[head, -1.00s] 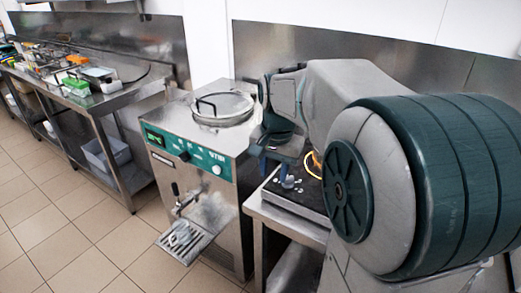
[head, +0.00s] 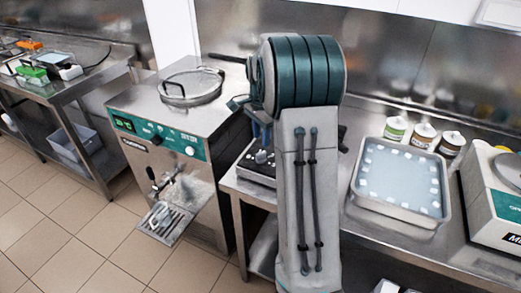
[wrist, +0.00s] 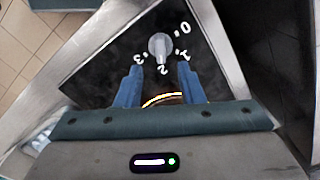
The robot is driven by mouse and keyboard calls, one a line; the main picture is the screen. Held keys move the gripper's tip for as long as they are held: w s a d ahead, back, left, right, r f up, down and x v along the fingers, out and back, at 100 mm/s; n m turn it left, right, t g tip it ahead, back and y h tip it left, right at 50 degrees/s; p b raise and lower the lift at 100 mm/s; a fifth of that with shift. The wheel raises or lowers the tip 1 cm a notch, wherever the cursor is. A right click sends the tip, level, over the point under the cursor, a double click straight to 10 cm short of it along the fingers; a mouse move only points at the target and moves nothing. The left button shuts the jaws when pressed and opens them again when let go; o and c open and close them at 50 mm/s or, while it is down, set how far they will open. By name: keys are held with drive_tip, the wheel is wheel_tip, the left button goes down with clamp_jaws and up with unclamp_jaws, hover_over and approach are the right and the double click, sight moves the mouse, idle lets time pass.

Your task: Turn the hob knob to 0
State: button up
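The hob knob (wrist: 160,46) is a pale round knob on the dark hob panel (wrist: 105,62), with white numerals 0, 1, 2 and 3 around it. Its narrow end seems to point toward the 2; the 0 is at its upper right. My gripper (wrist: 160,69) is open, its two blue fingers apart, with the knob just beyond the fingertips and nothing between them. A glowing orange ring (wrist: 163,98) is partly hidden by my gripper. In the head view, the hob (head: 254,172) is largely hidden behind my arm, and my gripper is mostly hidden too.
A steel batch freezer (head: 160,150) with a round lid stands left of the hob. A steel tray (head: 401,205), several jars (head: 423,136) and a white machine (head: 496,200) stand on the counter to the right. Tiled floor is clear at front left.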

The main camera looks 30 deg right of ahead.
sight(261, 153)
wheel_tip(261, 153, down, 7)
drive_tip(key=shift+r+p, duration=0.1)
drive_tip(key=shift+p, duration=0.2)
clamp_jaws()
